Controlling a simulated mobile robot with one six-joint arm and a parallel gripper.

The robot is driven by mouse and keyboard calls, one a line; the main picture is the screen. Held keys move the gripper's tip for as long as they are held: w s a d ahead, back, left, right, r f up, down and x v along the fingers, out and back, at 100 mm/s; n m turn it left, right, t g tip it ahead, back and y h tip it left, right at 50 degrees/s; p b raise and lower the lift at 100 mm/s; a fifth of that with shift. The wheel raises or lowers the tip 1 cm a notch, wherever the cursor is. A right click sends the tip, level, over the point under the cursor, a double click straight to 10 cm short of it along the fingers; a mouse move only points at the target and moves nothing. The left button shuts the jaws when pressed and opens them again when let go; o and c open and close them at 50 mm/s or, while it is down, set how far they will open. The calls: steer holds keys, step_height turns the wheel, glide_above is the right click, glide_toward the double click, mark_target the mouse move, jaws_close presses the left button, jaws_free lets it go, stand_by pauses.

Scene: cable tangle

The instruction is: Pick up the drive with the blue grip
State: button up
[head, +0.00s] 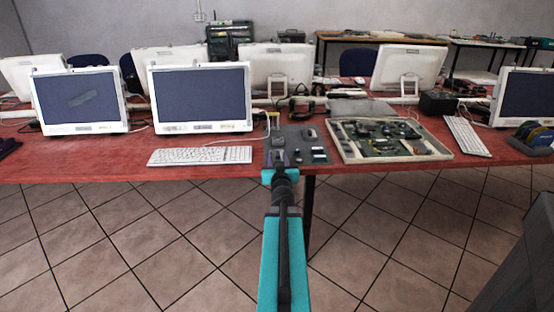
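My arm reaches forward from the bottom of the head view to the front edge of the red table. My gripper (278,156) is at its far end, over the near left part of a dark grey mat. The fingers are small and dark here, and I cannot tell whether they are open or hold anything. Several small drive-like pieces lie on the mat, to the right of my gripper. One is a dark piece with a pale, bluish-white part (319,153). They are too small to tell which one has the blue grip.
A white keyboard (200,156) lies left of my gripper. A shallow tray of circuit boards (436,153) lies to the right of the mat. White monitors (200,98) and dark cables (300,108) stand or lie behind. The tiled floor (130,240) in front is clear.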

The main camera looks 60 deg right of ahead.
mark_target(278, 155)
steer(key=shift+w+d, duration=0.1)
steer(key=shift+x, duration=2.45)
steer(key=shift+d, duration=0.1)
jaws_close()
